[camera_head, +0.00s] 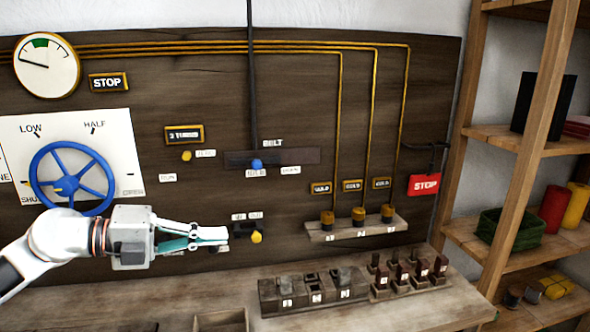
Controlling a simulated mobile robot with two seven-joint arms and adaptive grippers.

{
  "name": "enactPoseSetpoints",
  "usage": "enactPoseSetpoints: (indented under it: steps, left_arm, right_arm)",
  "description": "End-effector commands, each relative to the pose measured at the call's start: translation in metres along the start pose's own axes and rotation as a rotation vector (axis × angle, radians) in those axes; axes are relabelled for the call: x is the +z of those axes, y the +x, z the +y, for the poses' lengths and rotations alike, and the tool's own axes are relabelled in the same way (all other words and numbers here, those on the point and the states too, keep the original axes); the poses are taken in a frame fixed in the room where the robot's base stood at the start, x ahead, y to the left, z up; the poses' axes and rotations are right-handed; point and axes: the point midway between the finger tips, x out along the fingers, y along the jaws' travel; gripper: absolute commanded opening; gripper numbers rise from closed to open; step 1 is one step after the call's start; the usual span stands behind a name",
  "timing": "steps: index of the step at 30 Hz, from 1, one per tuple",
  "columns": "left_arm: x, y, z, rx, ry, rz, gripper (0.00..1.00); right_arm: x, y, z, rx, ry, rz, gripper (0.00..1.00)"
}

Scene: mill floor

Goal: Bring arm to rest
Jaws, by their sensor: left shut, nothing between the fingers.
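My left arm comes in from the left, and its gripper (222,235) points right in front of the dark wooden control board (300,90). The gripper is shut, with nothing between its fingers. Its fingertips are just left of a small switch with a yellow knob (256,237); I cannot tell whether they touch it. A blue handwheel (72,150) on a white panel is above my arm, and the wrist is close below it in the picture. My right gripper is not in view.
A wooden bench (400,310) runs below the board. It bears dark blocks marked with numbers (314,292) and several small dark pieces on a rack (410,285). Wooden shelves (500,200) stand at the right. A red STOP sign (424,184) hangs on the board.

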Motion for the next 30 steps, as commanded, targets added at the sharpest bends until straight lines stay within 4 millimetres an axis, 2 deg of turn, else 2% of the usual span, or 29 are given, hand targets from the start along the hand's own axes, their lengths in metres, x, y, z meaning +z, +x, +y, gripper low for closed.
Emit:
enactPoseSetpoints:
  steps: [1, 3, 6, 10, 14, 17, 20, 22, 26, 27, 30]
  left_arm:
    - [-0.01, 0.011, -0.006, -0.073, -0.013, -0.004, 0.0]
    - [-0.017, 0.021, -0.019, -0.186, -0.032, -0.033, 0.0]
    - [-0.021, 0.027, -0.036, -0.354, -0.086, -0.113, 0.0]
    - [-0.011, 0.018, -0.044, -0.539, -0.193, -0.281, 0.0]
    - [0.007, -0.005, -0.025, -0.652, -0.336, -0.499, 0.0]
    - [0.02, -0.029, 0.007, -0.684, -0.463, -0.688, 0.0]
    - [0.026, -0.056, 0.056, -0.662, -0.598, -0.888, 0.0]
    - [0.022, -0.075, 0.097, -0.615, -0.696, -1.026, 0.0]
    - [-0.002, -0.11, 0.176, -0.469, -0.867, -1.258, 0.0]
    - [-0.014, -0.12, 0.2, -0.413, -0.914, -1.319, 0.0]
    - [-0.046, -0.142, 0.249, -0.269, -1.016, -1.441, 0.0]
  right_arm:
    - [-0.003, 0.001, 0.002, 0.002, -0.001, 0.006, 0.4]
    - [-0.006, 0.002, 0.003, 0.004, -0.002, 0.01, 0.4]
    - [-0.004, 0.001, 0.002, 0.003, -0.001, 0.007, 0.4]
    - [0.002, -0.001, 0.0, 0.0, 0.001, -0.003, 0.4]
    - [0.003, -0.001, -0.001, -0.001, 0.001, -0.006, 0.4]
    - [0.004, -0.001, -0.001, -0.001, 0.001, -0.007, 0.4]
    - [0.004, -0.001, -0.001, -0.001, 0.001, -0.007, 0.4]
    - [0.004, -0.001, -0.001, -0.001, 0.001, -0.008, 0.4]
    - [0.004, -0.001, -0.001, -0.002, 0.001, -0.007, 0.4]
    - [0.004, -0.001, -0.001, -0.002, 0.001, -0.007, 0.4]
    - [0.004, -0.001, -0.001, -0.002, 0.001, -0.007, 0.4]
